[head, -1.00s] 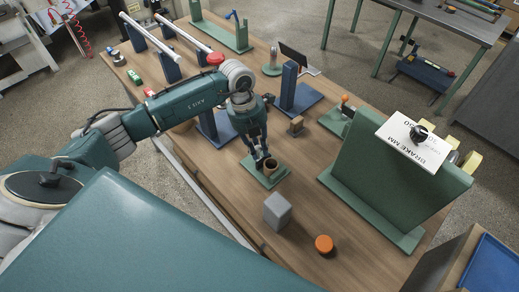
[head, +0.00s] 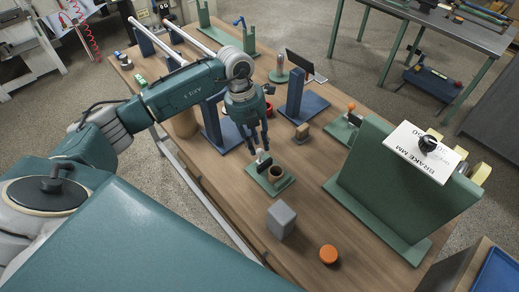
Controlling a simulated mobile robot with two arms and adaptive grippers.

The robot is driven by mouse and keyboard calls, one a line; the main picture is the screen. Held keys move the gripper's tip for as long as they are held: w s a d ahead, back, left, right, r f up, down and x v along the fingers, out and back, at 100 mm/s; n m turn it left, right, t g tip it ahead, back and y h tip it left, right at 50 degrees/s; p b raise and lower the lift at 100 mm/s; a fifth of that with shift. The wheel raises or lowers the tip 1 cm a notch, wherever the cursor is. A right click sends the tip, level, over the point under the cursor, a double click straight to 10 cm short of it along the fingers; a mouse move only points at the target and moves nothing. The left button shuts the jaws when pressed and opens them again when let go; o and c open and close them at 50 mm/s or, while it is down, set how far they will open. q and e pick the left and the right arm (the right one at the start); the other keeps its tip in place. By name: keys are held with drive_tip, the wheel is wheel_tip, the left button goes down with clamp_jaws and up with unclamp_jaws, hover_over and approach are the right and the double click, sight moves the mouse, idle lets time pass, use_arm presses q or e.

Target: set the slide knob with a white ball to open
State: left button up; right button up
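A small green plate (head: 284,188) lies on the wooden table near the middle. It carries a brown cup-like piece (head: 275,174) and, at its far left end, a small dark and whitish upright piece (head: 263,160). This may be the slide knob with the white ball; it is too small to tell the ball or its setting clearly. My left gripper (head: 256,146) hangs just above and behind it, pointing down. Its fingers look spread, with nothing seen between them. My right gripper is not in view.
A grey block (head: 281,219) and an orange disc (head: 329,254) stand nearer on the table. A tall green panel (head: 395,187) with a black knob (head: 428,144) stands right. Blue uprights (head: 294,90) stand behind. The table between block and panel is clear.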

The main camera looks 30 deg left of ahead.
use_arm(q)
wheel_tip(320, 180, up, 8)
drive_tip(key=a, duration=0.1)
drive_tip(key=shift+s+a, duration=0.2)
drive_tip(key=shift+a, duration=0.05)
drive_tip(key=shift+s+f, duration=0.1)
drive_tip(key=shift+f, duration=0.1)
